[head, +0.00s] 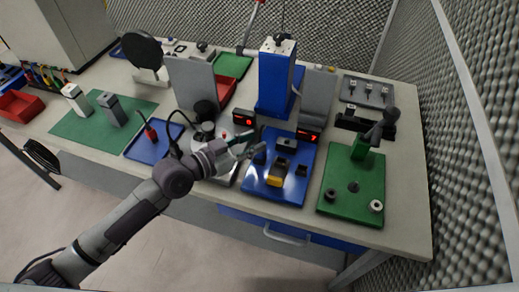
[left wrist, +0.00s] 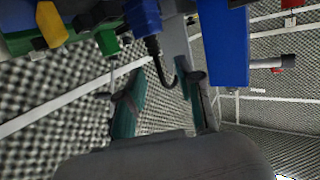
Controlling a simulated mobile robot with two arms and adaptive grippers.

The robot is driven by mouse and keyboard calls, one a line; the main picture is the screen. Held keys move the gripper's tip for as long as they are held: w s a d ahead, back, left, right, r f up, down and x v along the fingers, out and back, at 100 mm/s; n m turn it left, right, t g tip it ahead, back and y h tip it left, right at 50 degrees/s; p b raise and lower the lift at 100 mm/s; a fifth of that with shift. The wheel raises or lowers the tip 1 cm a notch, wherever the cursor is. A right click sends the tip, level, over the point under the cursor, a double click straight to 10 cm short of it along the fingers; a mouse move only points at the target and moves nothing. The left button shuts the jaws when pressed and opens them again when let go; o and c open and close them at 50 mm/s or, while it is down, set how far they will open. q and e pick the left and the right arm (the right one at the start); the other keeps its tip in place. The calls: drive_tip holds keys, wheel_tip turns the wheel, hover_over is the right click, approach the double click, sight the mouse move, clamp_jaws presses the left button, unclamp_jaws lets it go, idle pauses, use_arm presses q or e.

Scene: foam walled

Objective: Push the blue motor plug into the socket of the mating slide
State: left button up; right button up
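My left gripper (head: 247,143) reaches in over the left edge of the blue board (head: 263,191). Its teal fingers stand apart in the left wrist view (left wrist: 166,95), with background visible between them. A small dark blue block (head: 260,154), likely the motor plug, is just beyond the fingertips. In the left wrist view, a blue plug body (left wrist: 144,17) with a curved black cable lies past the fingers; contact is not clear. A yellow-fronted block (head: 275,180), possibly the slide, sits on the board and shows in the left wrist view (left wrist: 50,22). The socket opening cannot be made out.
A tall blue column (head: 273,84) and a grey one (head: 316,100) stand behind the board, with red displays (head: 308,135) nearby. A green board (head: 344,203) with a black-handled clamp is to the right. A round metal fixture (head: 227,165) is beneath my left wrist.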

use_arm(q)
drive_tip(key=shift+x, duration=1.55)
drive_tip(key=shift+s, duration=0.1)
clamp_jaws()
drive_tip(key=shift+a, duration=0.1)
